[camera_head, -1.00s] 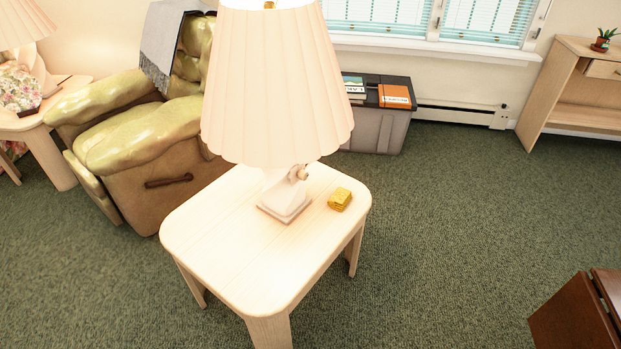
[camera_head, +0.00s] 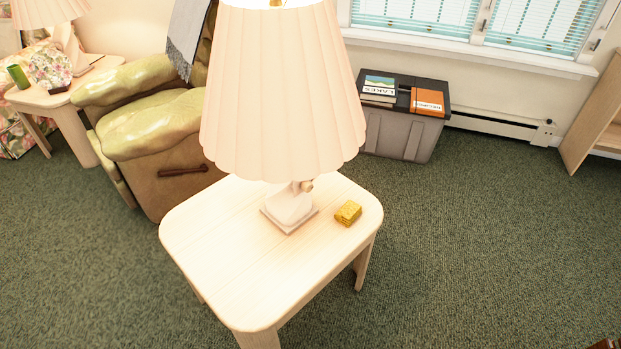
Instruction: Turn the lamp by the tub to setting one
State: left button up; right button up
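A lamp with a large pleated cream shade (camera_head: 278,95) stands upright on a light wooden side table (camera_head: 225,265), close in front of me. Its pale base (camera_head: 289,212) rests on the tabletop, and a small knob (camera_head: 306,186) shows just under the shade's lower edge. The shade looks bright, so the lamp appears lit. The grey tub (camera_head: 398,134) with a dark lid stands behind and to the right of the lamp, by the wall. Neither of my grippers is in view.
A small yellow block (camera_head: 348,213) lies on the table right of the lamp base. A green recliner (camera_head: 150,125) stands behind left. Another lamp (camera_head: 62,35) stands on a far-left table (camera_head: 45,100). Books (camera_head: 427,102) lie on the tub. Carpet (camera_head: 480,240) at right is clear.

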aim_at(307, 186)
jog(key=i+l+u, duration=0.2)
jog(key=l, duration=0.15)
jog(key=i+l+u, duration=0.2)
jog(key=l, duration=0.2)
jog(key=i+l+u, duration=0.2)
jog(key=l, duration=0.25)
jog(key=l+u, duration=0.2)
jog(key=l, duration=0.2)
jog(key=i+l+u, duration=0.2)
jog(key=l, duration=0.3)
jog(key=l+u, duration=0.2)
jog(key=l, duration=0.3)
jog(key=l+u, duration=0.25)
jog(key=l, duration=0.2)
jog(key=k+l+u, duration=0.2)
jog(key=l, duration=0.3)
jog(key=k+l+u, duration=0.2)
jog(key=l, duration=0.25)
jog(key=i, duration=0.1)
